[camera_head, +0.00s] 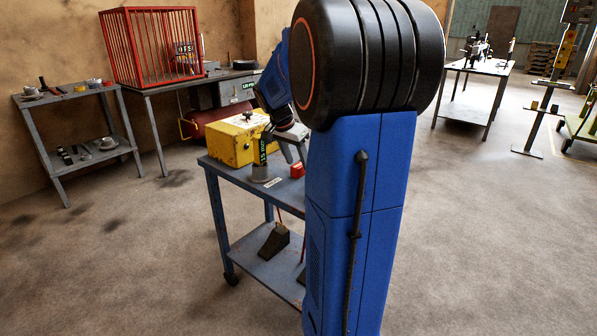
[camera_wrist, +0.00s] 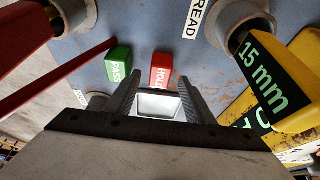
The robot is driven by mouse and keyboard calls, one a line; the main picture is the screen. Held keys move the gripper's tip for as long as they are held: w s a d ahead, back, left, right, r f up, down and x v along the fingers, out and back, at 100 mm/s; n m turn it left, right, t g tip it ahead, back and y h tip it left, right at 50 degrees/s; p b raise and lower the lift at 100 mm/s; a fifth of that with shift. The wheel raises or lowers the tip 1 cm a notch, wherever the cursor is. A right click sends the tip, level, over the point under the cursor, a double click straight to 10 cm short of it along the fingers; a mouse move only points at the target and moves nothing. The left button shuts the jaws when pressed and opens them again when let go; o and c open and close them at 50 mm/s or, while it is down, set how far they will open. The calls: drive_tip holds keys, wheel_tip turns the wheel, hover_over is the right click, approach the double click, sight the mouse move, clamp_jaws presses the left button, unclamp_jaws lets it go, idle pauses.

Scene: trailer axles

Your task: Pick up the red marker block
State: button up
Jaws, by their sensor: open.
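The red marker block (camera_head: 297,170) lies on the top of the blue cart (camera_head: 232,176). In the wrist view the red block (camera_wrist: 161,70) carries white letters like HOLD and shows just beyond my fingertips. My gripper (camera_wrist: 161,84) is open, its two dark fingers on either side of the line to the red block. In the head view my gripper (camera_head: 295,152) points down above the cart top, near the red block. I see no contact with it. A pale rectangular shape between the fingers is unclear.
A green PASS block (camera_wrist: 118,67) is close left of the red one. A red bar (camera_wrist: 60,75) crosses the left.

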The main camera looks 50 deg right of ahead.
drive_tip(key=shift+x, duration=1.4)
drive_tip(key=shift+a, duration=0.1)
drive_tip(key=c, duration=1.1)
